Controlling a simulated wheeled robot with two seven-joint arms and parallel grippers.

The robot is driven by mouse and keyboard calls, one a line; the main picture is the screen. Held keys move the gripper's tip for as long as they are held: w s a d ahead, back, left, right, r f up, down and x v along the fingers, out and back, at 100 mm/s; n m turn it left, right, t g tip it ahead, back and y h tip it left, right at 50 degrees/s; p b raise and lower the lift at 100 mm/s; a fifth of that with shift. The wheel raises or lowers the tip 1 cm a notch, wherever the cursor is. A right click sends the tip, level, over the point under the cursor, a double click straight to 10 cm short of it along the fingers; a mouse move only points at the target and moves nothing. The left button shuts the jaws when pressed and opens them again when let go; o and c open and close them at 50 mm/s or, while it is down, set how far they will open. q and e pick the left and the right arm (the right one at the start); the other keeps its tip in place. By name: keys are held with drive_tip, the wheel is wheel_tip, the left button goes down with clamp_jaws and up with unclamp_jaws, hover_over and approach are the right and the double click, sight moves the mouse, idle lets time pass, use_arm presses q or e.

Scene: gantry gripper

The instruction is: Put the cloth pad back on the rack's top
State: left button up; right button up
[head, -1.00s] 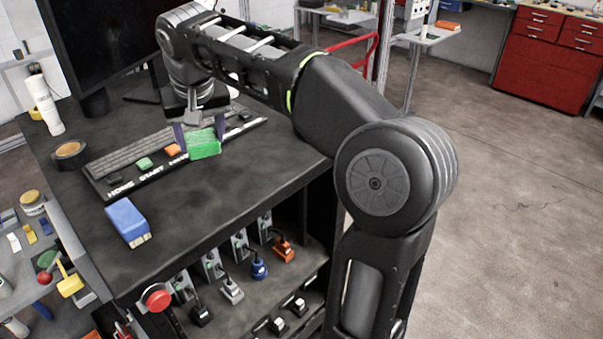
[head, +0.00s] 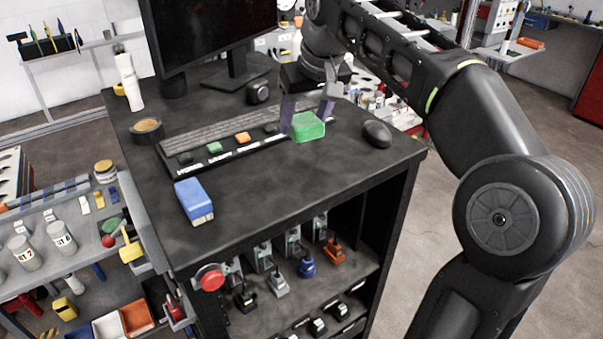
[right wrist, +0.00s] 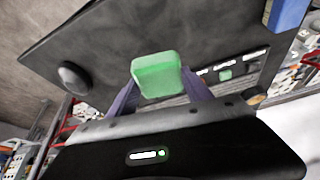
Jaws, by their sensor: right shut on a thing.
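The green cloth pad (head: 308,127) is a soft-edged block, held between the purple-grey fingers of my right gripper (head: 307,112). In the head view it is over the black rack's top (head: 330,170), by the right end of the keyboard panel. I cannot tell whether its underside touches the top. In the right wrist view the pad (right wrist: 157,75) sits between both fingertips, with the dark top behind it. My left gripper is not in view.
A black mouse (head: 377,134) is right of the pad. A monitor (head: 205,35) stands behind. The rack top's front middle is bare.

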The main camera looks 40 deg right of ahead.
sight(302, 139)
drive_tip(key=shift+s+a+r+n+y, duration=0.25)
drive_tip(key=shift+a+r+n+y, duration=0.2)
drive_tip(key=shift+r+n, duration=0.45)
drive_tip(key=shift+f, duration=0.1)
drive_tip(key=shift+f, duration=0.1)
wheel_tip(302, 139, down, 5)
drive_tip(key=shift+r+b, duration=0.1)
drive_tip(key=shift+b, duration=0.85)
drive_tip(key=shift+f, duration=0.4)
drive_tip(key=shift+f, duration=0.1)
drive_tip(key=shift+f, duration=2)
drive_tip(key=shift+f, duration=0.1)
